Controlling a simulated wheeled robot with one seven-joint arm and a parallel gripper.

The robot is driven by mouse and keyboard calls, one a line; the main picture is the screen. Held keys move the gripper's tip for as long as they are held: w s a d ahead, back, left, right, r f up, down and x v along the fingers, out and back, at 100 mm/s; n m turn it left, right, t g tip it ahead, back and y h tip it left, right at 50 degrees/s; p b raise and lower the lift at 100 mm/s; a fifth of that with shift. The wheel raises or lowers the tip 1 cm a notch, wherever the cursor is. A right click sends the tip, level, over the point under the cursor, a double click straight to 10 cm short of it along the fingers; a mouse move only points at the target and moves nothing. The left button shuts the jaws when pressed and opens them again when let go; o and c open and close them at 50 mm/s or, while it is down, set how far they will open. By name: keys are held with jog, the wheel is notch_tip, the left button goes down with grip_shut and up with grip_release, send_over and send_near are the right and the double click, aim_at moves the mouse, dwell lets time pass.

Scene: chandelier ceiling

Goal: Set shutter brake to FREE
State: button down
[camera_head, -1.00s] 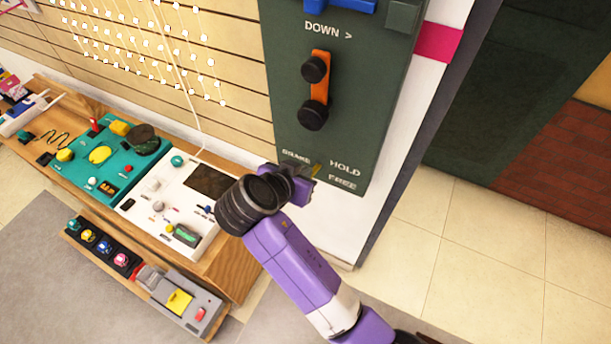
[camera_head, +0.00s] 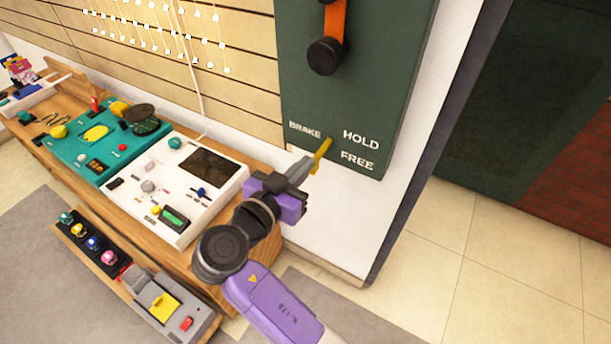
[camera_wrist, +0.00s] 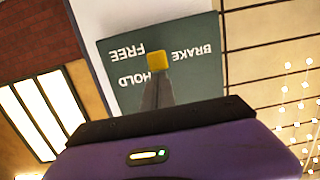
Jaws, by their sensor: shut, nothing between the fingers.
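The dark green panel (camera_head: 300,95) carries the white words BRAKE, HOLD and FREE. HOLD is above FREE, and BRAKE is to their left. The yellow brake lever (camera_head: 323,152) juts out of the panel between BRAKE and these two words. Which of them it is set to I cannot tell. My gripper (camera_head: 307,167) is shut, its grey fingertips just left of the lever's outer end. In the wrist view the panel (camera_wrist: 110,65) appears upside down. The lever's yellow end (camera_wrist: 158,62) shows right beyond my fingertips (camera_wrist: 157,80). Whether they touch is unclear.
An orange handle with a black knob (camera_head: 325,56) sits higher on the panel. A wooden bench (camera_head: 207,262) with a white console (camera_head: 125,203) and a teal console (camera_head: 70,152) stands at left. Open tiled floor (camera_head: 480,265) lies at right.

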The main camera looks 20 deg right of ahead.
notch_tip(320, 180, down, 5)
jog(key=t+h+b, duration=0.2)
jog(key=h+b, duration=0.1)
jog(key=b, duration=0.9)
jog(key=shift+f, duration=0.1)
jog(key=shift+w+f+b, duration=0.1)
jog(key=shift+f+b, duration=0.15)
jog(key=shift+b, duration=0.35)
